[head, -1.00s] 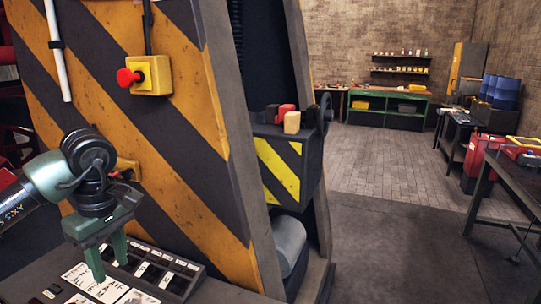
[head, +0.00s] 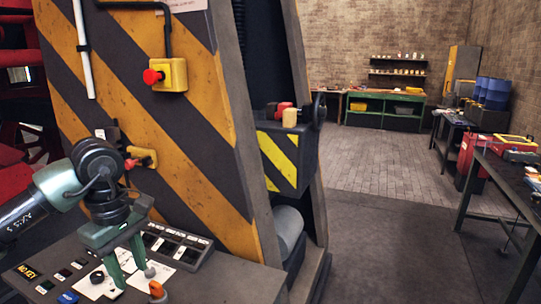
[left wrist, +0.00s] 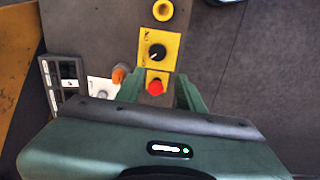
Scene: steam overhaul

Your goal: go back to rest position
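My left gripper (head: 133,272) is over the dark console desk (head: 210,284) in the head view, fingers pointing down. Its two fingers are apart, with nothing seen held between them. In the left wrist view the fingers (left wrist: 160,92) frame a red button (left wrist: 155,87) on a yellow plate, which lies beyond them; I cannot tell the gap. A black knob (left wrist: 157,51) on a yellow plate is just above it, and an orange knob (left wrist: 118,75) is to the left. My right gripper is in neither view.
A striped yellow and black machine wall (head: 165,130) with a red emergency button (head: 152,77) rises behind my left arm. A row of switches (head: 175,245) and papers lie on the console. Open floor (head: 385,240) stretches right, towards a dark workbench (head: 510,185).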

